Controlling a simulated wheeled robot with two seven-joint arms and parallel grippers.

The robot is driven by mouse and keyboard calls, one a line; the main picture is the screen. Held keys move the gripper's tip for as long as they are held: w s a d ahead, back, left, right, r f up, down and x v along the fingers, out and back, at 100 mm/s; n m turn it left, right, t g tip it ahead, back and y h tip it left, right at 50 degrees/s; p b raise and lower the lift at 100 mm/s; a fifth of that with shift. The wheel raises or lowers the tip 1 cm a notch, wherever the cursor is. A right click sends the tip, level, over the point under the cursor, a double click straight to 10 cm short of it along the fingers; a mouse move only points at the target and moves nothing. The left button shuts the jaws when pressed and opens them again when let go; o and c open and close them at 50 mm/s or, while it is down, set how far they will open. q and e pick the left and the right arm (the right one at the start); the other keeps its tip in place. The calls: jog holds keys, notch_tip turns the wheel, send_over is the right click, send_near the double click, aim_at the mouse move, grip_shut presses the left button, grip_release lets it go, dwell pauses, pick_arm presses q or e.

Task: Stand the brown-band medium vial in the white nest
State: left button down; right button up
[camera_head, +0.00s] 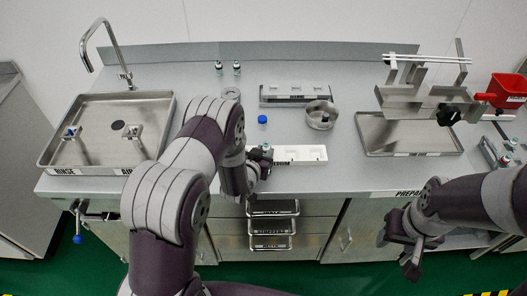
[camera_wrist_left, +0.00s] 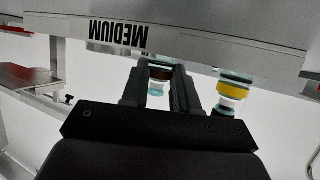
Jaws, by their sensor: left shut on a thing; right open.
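The white nest (camera_head: 301,154) lies on the bench near its front edge. A wall with the upside-down word MEDIUM (camera_wrist_left: 118,33) shows in the left wrist view. My left gripper (camera_head: 262,160) is at the left end of the nest. In the left wrist view it is shut on the brown-band vial (camera_wrist_left: 158,74), which sits between its fingers. Whether the vial's base touches the nest is hidden. A yellow-band vial (camera_wrist_left: 236,89) is beside the fingers, outside them. My right gripper (camera_head: 409,250) is open and empty in front of the bench, at right.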

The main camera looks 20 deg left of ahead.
pick_arm(q)
jog(key=shift+f, duration=0.15)
jog(key=c, duration=0.8)
grip_release()
jog(key=shift+c, duration=0.2)
jog(key=shift+r, duration=0.3)
jog(key=v, duration=1.1)
jog(key=shift+s+b, duration=0.3)
jog(key=shift+b, duration=0.1)
jog(key=s+r+g, duration=0.4)
jog(key=s+g, duration=0.2)
jog(key=s, duration=0.1)
jog(key=s+r+g+y, duration=0.1)
jog(key=s+r+g, duration=0.3)
jog(key=s+g, duration=0.2)
jog(key=shift+s+r+n, duration=0.3)
jog(key=shift+s+n, duration=0.1)
jog(key=shift+s, duration=0.7)
